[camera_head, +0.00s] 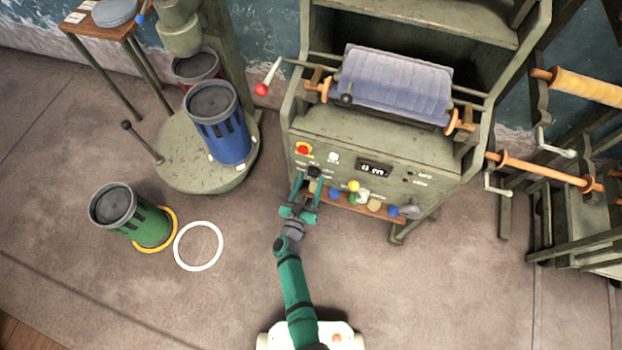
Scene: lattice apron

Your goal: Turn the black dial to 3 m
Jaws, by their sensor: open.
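A red button (303,149), a white button (333,157) and a yellow knob (353,185) are close to the gripper. Green (122,212) and blue (224,138) canisters stand left. Floor around my arm is clear.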

